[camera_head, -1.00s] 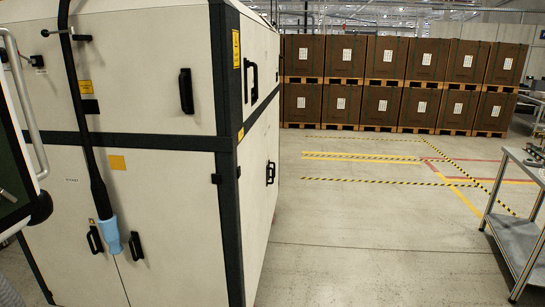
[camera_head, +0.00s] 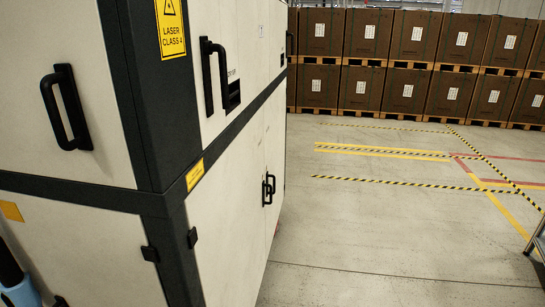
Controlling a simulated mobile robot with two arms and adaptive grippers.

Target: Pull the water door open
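A large cream cabinet with dark frame bars fills the left half of the head view. Its side facing right has lower door panels (camera_head: 235,190) that look shut, with a pair of black handles (camera_head: 268,188) side by side at the far part. An upper panel on that side has a long black handle (camera_head: 208,75). The front face has another black handle (camera_head: 66,108). I cannot read which panel is the water door.
Stacked brown boxes on pallets (camera_head: 410,62) stand along the back. Open grey floor (camera_head: 370,240) with yellow, red and striped lines lies right of the cabinet. A grey cart edge (camera_head: 538,240) shows at the far right.

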